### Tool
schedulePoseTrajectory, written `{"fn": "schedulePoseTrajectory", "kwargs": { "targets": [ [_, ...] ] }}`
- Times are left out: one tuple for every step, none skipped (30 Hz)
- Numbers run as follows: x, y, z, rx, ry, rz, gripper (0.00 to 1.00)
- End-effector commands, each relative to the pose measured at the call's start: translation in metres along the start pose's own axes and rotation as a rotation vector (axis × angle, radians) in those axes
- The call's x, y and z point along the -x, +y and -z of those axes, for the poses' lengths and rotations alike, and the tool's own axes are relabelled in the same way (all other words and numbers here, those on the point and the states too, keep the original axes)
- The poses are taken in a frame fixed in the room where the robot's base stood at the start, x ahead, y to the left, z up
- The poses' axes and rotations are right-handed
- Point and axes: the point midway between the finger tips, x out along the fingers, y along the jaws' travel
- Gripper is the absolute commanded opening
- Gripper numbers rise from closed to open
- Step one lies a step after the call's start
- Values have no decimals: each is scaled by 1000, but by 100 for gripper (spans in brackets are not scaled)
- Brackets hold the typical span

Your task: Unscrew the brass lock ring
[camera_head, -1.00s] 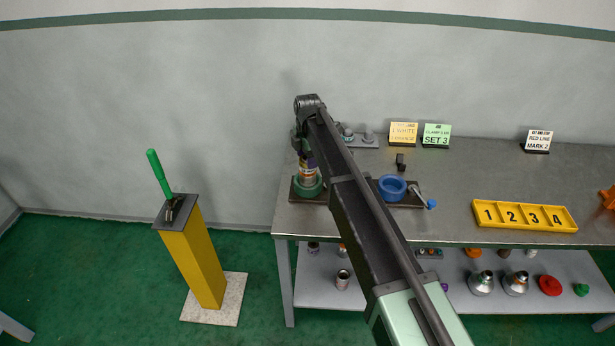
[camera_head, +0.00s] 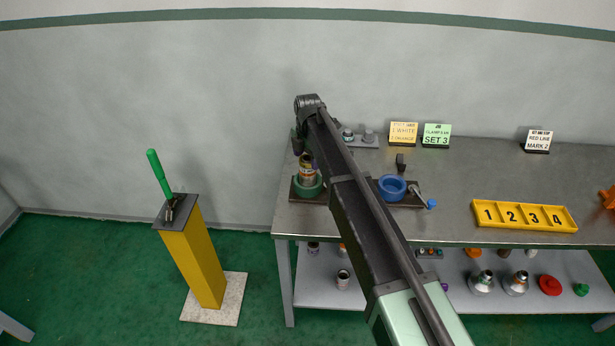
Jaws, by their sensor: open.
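A pipe piece with a brass-coloured ring (camera_head: 307,170) stands upright in the green round vise (camera_head: 307,188) at the left end of the bench. Its fine detail is too small to make out. My gripper (camera_head: 306,155) is open at the top of this piece, under the bent end of my arm. One dark finger shows left of the piece and a purplish part shows to its right. My wrist hides some of the gripper, and I cannot tell whether the fingers touch the ring.
A blue vise (camera_head: 392,187) with a blue-tipped handle stands right of my arm. A yellow numbered tray (camera_head: 524,216) and sign cards (camera_head: 437,135) are on the bench. Loose parts lie on the lower shelf (camera_head: 325,289). A yellow post (camera_head: 195,262) with a green-handled lever stands left.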

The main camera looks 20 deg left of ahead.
Motion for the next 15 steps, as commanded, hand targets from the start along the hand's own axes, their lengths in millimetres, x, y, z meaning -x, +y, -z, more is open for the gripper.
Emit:
{"fn": "schedulePoseTrajectory", "kwargs": {
  "targets": [
    [0,0,0,-115,0,0,80],
    [0,0,0,-195,0,0,80],
    [0,0,0,-298,0,0,80],
    [0,0,0,-377,0,0,80],
    [0,0,0,-454,0,0,80],
    [0,0,0,-559,0,0,80],
    [0,0,0,-637,0,0,80],
    [0,0,0,-713,0,0,80],
    [0,0,0,-808,0,0,80],
    [0,0,0,-870,0,0,80],
    [0,0,0,-920,0,0,80],
    [0,0,0,-970,0,0,80],
    [0,0,0,-995,0,0,80],
    [0,0,0,-1011,0,0,80],
    [0,0,0,-1017,0,0,80]
  ]
}}
